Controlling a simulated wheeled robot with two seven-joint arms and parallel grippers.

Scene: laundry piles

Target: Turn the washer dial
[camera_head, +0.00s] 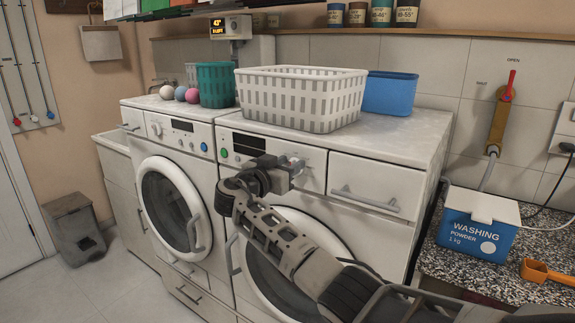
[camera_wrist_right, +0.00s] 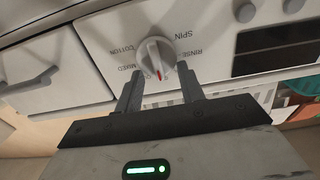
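The washer dial (camera_wrist_right: 156,54) is a round light-grey knob with a raised grip and a red mark, on the white front panel. In the right wrist view its red mark points down, and words including SPIN, RINSE and MIXED ring it. My right gripper (camera_wrist_right: 161,70) is open. Its two dark fingers show to either side of the dial's lower part; I cannot tell whether they touch it. In the head view my right gripper (camera_head: 285,168) is at the panel of the right-hand washer (camera_head: 315,170) and partly hides the dial area. My left gripper is not in view.
A white basket (camera_head: 300,100), a blue bin (camera_head: 390,93) and a teal basket (camera_head: 215,85) stand on the machine tops. A drawer handle (camera_head: 364,198) sticks out right of the dial. A washing powder box (camera_head: 478,228) stands on the speckled counter at right.

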